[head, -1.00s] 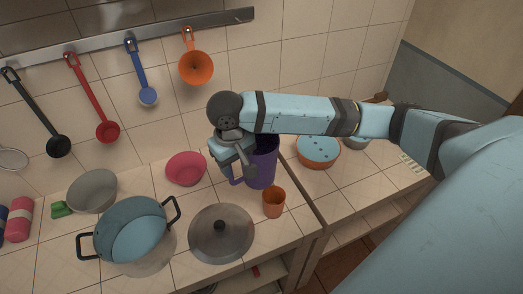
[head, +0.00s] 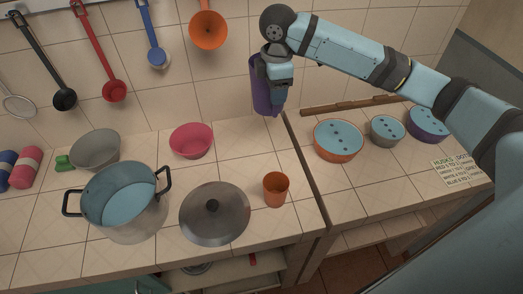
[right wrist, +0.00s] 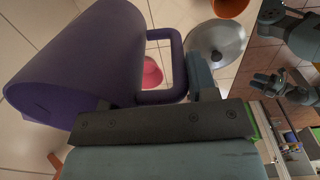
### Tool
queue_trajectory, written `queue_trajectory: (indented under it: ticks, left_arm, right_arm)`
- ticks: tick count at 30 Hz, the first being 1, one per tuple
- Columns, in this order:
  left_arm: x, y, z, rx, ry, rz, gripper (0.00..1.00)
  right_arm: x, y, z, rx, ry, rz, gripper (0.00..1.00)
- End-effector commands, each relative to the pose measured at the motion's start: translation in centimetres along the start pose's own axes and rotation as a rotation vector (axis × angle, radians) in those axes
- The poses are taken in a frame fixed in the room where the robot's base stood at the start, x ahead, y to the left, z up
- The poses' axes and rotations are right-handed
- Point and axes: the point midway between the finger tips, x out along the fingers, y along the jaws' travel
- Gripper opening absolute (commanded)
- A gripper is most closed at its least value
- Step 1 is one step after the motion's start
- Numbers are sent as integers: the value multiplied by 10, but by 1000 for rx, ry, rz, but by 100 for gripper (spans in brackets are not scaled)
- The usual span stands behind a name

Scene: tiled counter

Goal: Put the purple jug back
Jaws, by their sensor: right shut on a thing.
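The purple jug (head: 261,85) is in the air over the back of the counter, in front of the tiled wall. My right gripper (head: 277,98) is shut on its handle and partly hides the jug. In the right wrist view the jug (right wrist: 85,65) lies across the upper left, with its handle (right wrist: 178,62) by the gripper's finger (right wrist: 202,78). My left gripper (right wrist: 282,90) shows small at the right of that view, away from the jug, with its fingers apart and empty.
Below are an orange cup (head: 276,189), a pot lid (head: 214,213), a pink bowl (head: 191,141) and a blue pot (head: 118,198). On the right counter are an orange bowl (head: 338,140), a grey bowl (head: 387,130), a purple bowl (head: 428,123) and a note (head: 462,171). Ladles hang behind.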

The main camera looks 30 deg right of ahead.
Motion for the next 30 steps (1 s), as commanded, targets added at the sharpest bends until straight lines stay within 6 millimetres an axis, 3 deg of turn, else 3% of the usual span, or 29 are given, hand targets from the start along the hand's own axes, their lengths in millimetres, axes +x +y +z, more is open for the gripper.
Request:
queue_trajectory:
  ticks: [6, 10, 13, 24, 30]
  left_arm:
    - [10, 5, 12, 4, 2, 14, 43]
    - [11, 9, 10, 4, 8, 20, 43]
    - [10, 9, 7, 4, 12, 21, 43]
    - [5, 6, 0, 5, 13, 14, 43]
    - [4, 5, 1, 6, 8, 12, 43]
  right_arm:
    - [-7, 21, 11, -323, 19, 11, 17]
    - [-9, 25, 13, -409, 24, 12, 17]
    - [2, 26, 14, -429, 23, 10, 17]
    - [98, 22, 13, -429, 23, 8, 17]
    - [136, 21, 12, -430, 24, 11, 17]
